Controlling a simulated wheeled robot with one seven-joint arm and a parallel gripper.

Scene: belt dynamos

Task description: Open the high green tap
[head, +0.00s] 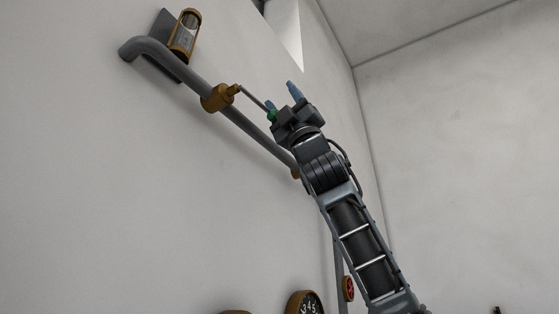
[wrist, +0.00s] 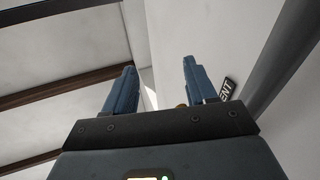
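The high green tap has a brass body (head: 218,98) on a grey pipe. A thin lever (head: 253,98) runs from it down to the right and ends in a green grip (head: 272,116). My gripper (head: 283,96) is at that end of the lever, its blue fingers apart. The green grip shows beside the base of the left finger; I cannot tell whether they touch. In the wrist view my gripper (wrist: 160,75) is open, with no green grip visible between the fingers. A small brass-coloured bit (wrist: 181,105) shows near the right finger.
The grey pipe (head: 160,55) slants down along the wall behind my gripper. A brass-framed glass gauge (head: 185,35) sits at its upper end. Below are a dial (head: 304,303) and a red round fitting (head: 348,288). A dark sign (wrist: 228,88) reads "ENT". The right side is clear.

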